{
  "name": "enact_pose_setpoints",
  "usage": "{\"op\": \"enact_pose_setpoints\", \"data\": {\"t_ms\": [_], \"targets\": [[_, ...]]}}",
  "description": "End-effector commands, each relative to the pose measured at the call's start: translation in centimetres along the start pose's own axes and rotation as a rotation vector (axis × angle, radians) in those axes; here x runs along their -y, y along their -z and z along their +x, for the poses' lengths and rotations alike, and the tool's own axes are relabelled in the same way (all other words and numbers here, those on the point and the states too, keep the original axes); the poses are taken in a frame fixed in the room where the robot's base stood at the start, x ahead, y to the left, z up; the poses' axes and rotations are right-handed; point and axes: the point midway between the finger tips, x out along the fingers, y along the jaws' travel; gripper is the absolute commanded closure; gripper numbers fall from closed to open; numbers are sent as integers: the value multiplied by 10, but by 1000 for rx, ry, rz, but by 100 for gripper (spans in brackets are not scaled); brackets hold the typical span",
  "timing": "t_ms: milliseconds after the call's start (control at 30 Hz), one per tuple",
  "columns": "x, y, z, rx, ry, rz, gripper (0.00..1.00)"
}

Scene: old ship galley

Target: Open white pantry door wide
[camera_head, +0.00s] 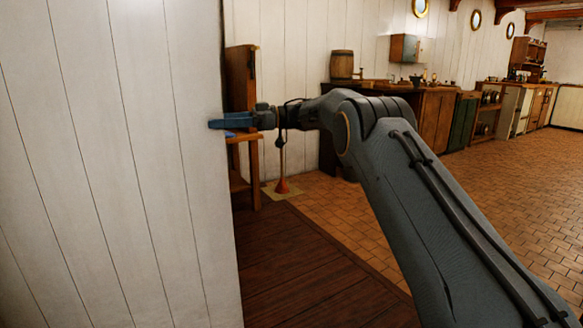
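A white planked panel (100,160) fills the left of the view, with its upright edge near my gripper. It may be the pantry door, but no handle or hinge shows, so I cannot tell it from a wall. My gripper (218,124) has blue fingers and points left. The fingertips overlap the panel's right edge in the picture. I see the fingers from the side, so whether they are open, and whether they touch the panel, is unclear. My grey arm reaches in from the lower right.
A wooden shelf or chair-like piece (242,150) stands just beyond the panel's edge. An orange cone-shaped thing (282,186) sits on a pale mat behind it. Wooden counters (437,120) line the back wall. The tiled floor (500,190) at right is clear.

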Motion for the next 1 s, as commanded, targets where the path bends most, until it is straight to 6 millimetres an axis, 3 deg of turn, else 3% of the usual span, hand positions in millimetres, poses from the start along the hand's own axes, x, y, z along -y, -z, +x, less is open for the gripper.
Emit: {"op": "enact_pose_setpoints", "data": {"t_ms": [267, 1000], "targets": [[0, 0, -6, 0, 0, 0, 39], [0, -1, -87, 0, -1, -1, 39]]}}
